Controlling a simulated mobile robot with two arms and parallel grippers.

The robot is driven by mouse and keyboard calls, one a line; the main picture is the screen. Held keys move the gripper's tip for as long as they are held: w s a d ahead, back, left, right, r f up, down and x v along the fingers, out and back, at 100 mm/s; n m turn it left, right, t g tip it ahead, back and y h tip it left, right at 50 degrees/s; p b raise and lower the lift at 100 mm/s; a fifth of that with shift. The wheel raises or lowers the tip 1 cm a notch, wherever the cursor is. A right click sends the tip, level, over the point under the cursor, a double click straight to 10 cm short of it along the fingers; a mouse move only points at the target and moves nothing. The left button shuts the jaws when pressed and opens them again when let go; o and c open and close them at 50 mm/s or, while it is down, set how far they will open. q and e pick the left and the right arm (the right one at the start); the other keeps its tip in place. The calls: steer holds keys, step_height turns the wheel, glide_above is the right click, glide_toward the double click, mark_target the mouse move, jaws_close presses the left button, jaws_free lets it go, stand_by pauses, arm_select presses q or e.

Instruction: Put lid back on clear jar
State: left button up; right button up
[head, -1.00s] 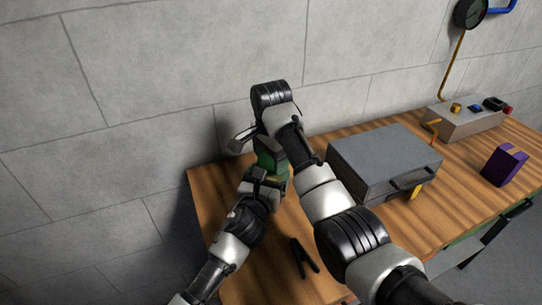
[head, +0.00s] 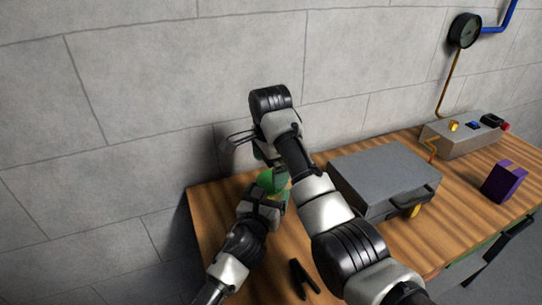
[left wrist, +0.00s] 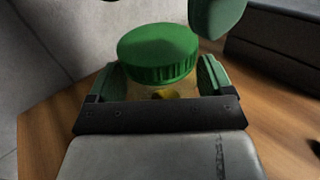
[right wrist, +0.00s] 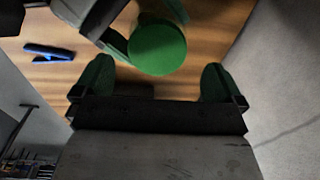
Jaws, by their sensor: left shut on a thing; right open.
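The clear jar (left wrist: 150,92) stands between the fingers of my left gripper (left wrist: 160,85), which is shut on it. Something yellow shows inside the jar. The ribbed green lid (left wrist: 157,50) sits on top of the jar's mouth; I cannot tell whether it is fully tight. The lid also shows in the head view (head: 269,181), partly covered by my right arm. My right gripper (right wrist: 158,82) is open and empty, with its green fingertips apart from the lid (right wrist: 157,48). One of its fingertips shows at the top right of the left wrist view.
A grey case (head: 380,170) with a handle stands right of the jar on the wooden table (head: 450,220). A dark clamp-like tool (head: 303,278) lies in front. A purple box (head: 503,181) and a control box (head: 465,135) are farther right. The grey wall (head: 170,100) is close behind.

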step_height(320, 180, up, 3)
steer(key=shift+d+r, duration=0.1)
steer(key=shift+d, duration=0.05)
arm_select(q)
steer(key=shift+r, duration=0.1)
arm_select(e)
steer(key=shift+s+r, duration=0.1)
steer(key=shift+r, duration=0.4)
arm_select(q)
steer(key=o, duration=1.6)
steer(key=shift+s, duration=0.1)
steer(key=v, duration=1)
steer(key=shift+s+a, duration=0.2)
steer(key=shift+s, duration=0.05)
arm_select(e)
steer(key=shift+f, duration=0.1)
